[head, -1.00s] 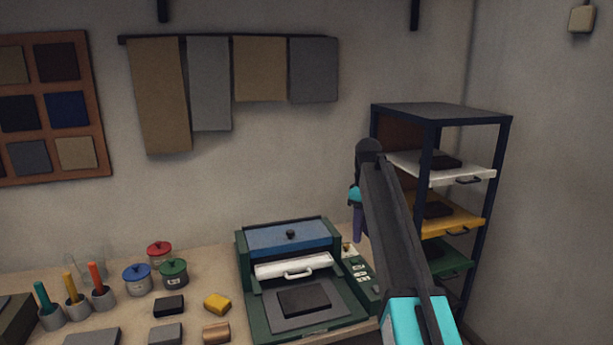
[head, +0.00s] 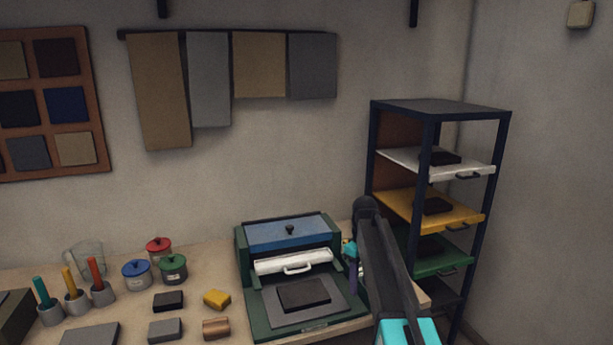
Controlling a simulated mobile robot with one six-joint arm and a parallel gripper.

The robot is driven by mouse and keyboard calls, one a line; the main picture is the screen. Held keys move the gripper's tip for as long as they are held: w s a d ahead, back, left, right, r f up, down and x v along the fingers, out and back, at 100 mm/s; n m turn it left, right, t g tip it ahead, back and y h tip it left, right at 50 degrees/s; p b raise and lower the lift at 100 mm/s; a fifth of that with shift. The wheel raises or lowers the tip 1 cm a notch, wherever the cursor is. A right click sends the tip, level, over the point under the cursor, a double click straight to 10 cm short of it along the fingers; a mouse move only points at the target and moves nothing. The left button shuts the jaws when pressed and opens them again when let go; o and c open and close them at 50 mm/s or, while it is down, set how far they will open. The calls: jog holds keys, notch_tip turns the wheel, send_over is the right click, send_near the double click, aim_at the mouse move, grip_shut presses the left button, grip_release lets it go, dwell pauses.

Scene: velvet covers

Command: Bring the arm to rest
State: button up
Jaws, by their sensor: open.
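My arm rises from the lower right, folded at a dark joint, with a bright teal section near the bottom edge. Behind it, small teal and purple parts of my gripper (head: 352,268) show at the right side of the green press. It is open. My own arm hides much of it, and I see nothing held in it. It hangs in front of the press's right edge, and I cannot tell whether it touches anything.
The green press (head: 262,318) with a dark block (head: 303,295) stands left of my arm. A shelf rack (head: 440,107) with pull-out trays stands close on the right. Jars, brushes in cups and small blocks cover the bench (head: 215,275) to the left.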

jog(key=s+f+m+g+b, duration=0.1)
jog(key=s+f, duration=0.6)
jog(key=f, duration=0.4)
jog(key=s+f+m+b, duration=0.2)
jog(key=s+f, duration=0.5)
jog(key=f, duration=0.4)
jog(key=s+f+m+g+b, duration=0.1)
jog(key=s+f, duration=0.5)
jog(key=f, duration=0.6)
jog(key=s+f+m+g+b, duration=0.1)
jog(key=s+f, duration=0.5)
jog(key=s, duration=0.4)
jog(key=s+f+m+g+b, duration=0.1)
jog(key=s+f+m, duration=0.1)
jog(key=s+f, duration=0.4)
jog(key=s+f+m+b, duration=0.1)
jog(key=s+f, duration=0.5)
jog(key=s, duration=0.9)
jog(key=shift+s+f+m+g+b, duration=0.2)
jog(key=shift+f+m+g+b, duration=0.15)
jog(key=shift+g+b, duration=0.1)
